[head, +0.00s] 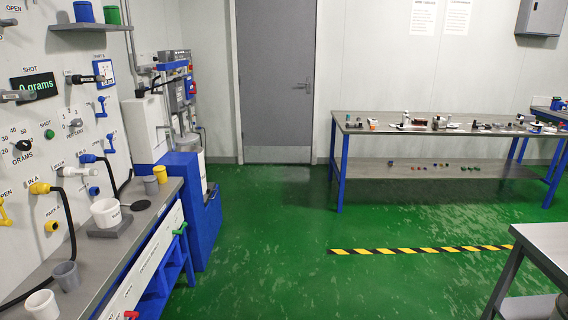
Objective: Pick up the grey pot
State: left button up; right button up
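Two grey pots stand on the left workbench (135,222). The larger-looking grey pot (67,277) is near the front of the view, upright, beside a white pot (41,306). Another grey pot (151,186) is at the far end of the bench, beside a yellow pot (160,173). I cannot tell which of the two the task names. Neither of my grippers shows in the head view.
A white tub (106,212) sits on a grey scale-like block (110,228) between the grey pots. A wall panel with valves and black hoses rises behind the bench. A blue cabinet (205,225) stands past it. Green floor (270,250) is clear to the right.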

aim_at(151, 183)
jog(key=i+u, duration=0.1)
jog(key=i, duration=0.35)
jog(key=i+l+u, duration=0.15)
jog(key=i, duration=0.35)
jog(key=i+l+u, duration=0.1)
jog(key=i, duration=0.35)
jog(key=i+l+u, duration=0.1)
jog(key=i+l, duration=0.15)
jog(key=i, duration=0.2)
